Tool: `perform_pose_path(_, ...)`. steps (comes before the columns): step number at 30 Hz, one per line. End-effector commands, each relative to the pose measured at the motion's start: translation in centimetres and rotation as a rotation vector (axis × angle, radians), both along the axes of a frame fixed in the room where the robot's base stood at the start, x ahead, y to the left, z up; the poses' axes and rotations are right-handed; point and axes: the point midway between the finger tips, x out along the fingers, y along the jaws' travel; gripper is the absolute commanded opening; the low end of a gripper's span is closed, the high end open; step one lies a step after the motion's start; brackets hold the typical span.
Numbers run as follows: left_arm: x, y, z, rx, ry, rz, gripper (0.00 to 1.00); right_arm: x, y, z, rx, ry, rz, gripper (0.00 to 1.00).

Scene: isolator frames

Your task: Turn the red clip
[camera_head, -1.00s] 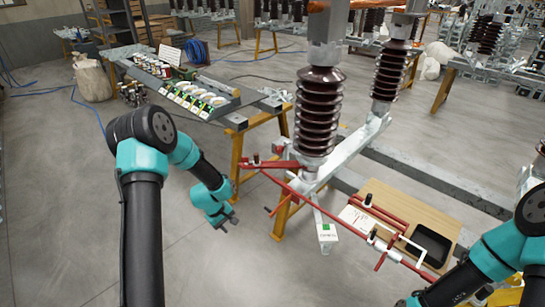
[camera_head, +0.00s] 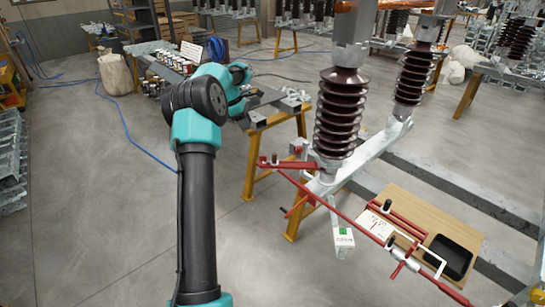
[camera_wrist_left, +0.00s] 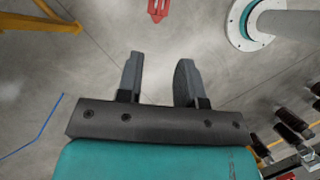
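A long red bar (camera_head: 345,218) runs from below the brown insulator down to the lower right in the head view. A small red lever (camera_head: 404,262) crosses it near the white bracket, and a short red handle (camera_head: 296,207) sits on the frame. I cannot tell which red part is the clip. A red piece (camera_wrist_left: 158,9) also shows at the top edge of the left wrist view. My left gripper (camera_wrist_left: 158,75) is open there, with nothing between its fingers and floor behind them. My right gripper is out of view.
A wooden board (camera_head: 462,220) with a black tray (camera_head: 449,256) lies right of the red bar. The brown insulator (camera_head: 340,115) stands on a metal frame. A workbench with orange legs (camera_head: 258,160) is behind my left arm.

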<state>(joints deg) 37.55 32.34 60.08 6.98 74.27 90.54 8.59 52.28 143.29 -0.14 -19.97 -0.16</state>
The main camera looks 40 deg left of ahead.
Motion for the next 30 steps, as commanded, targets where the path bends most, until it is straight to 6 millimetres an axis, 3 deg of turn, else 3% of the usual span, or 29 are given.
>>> perform_pose_path(8,0.1,-0.1,-0.3,0.000,0.000,-0.003,0.34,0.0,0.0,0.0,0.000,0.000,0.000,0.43)
perform_pose_path(14,0.6,-0.6,-1.9,0.000,0.000,-0.004,0.34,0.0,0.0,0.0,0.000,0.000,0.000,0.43)
perform_pose_path(30,2.8,-3.2,-10.2,-0.001,0.001,-0.006,0.34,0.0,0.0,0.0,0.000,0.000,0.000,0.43)
